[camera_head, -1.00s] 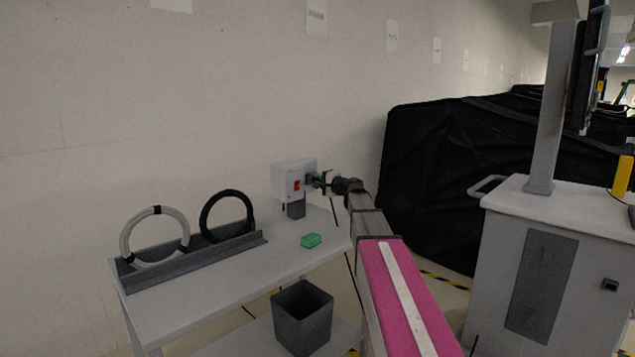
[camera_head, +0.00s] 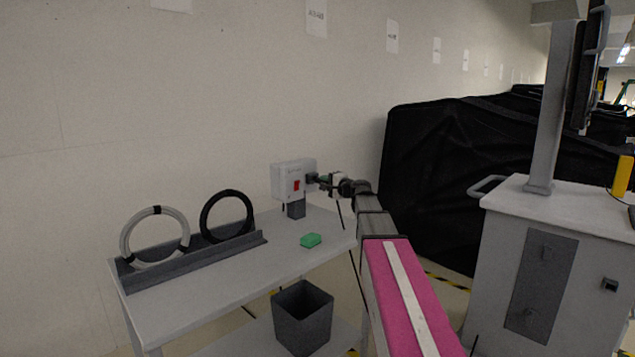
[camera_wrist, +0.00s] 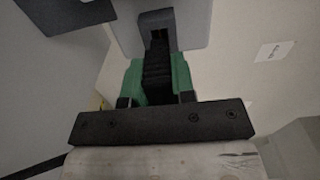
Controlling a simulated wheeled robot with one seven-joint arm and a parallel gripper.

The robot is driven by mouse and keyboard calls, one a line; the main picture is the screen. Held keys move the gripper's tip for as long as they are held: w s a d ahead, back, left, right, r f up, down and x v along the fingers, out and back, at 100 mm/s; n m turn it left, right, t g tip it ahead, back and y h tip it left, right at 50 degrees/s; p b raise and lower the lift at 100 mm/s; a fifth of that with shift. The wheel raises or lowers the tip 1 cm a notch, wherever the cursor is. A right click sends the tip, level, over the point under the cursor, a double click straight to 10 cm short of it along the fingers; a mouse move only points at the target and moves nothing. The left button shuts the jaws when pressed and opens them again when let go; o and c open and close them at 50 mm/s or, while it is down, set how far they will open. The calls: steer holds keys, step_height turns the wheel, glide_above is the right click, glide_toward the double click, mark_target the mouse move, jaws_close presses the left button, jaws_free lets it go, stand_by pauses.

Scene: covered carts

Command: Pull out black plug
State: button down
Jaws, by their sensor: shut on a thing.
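The black plug (camera_wrist: 157,78) shows in the wrist view as a dark ribbed body between the two green fingertips of my gripper (camera_wrist: 158,82). My gripper is shut on it. In the head view, my gripper (camera_head: 329,184) is just right of the grey socket box (camera_head: 288,181), with the dark plug (camera_head: 312,178) between them. The box has a red switch and stands on a dark foot on the table. In the wrist view, the box's dark socket (camera_wrist: 155,20) is straight ahead of the plug. I cannot tell whether the plug's tip is still inside.
The white table (camera_head: 215,286) bears a green block (camera_head: 311,240) and a dark rack (camera_head: 190,262) with a grey ring and a black ring. A dark bin (camera_head: 302,318) stands below. A black-covered cart and a grey cabinet (camera_head: 545,280) are at right.

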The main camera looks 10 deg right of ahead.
steer(key=shift+v, duration=1.2)
steer(key=shift+f, duration=0.1)
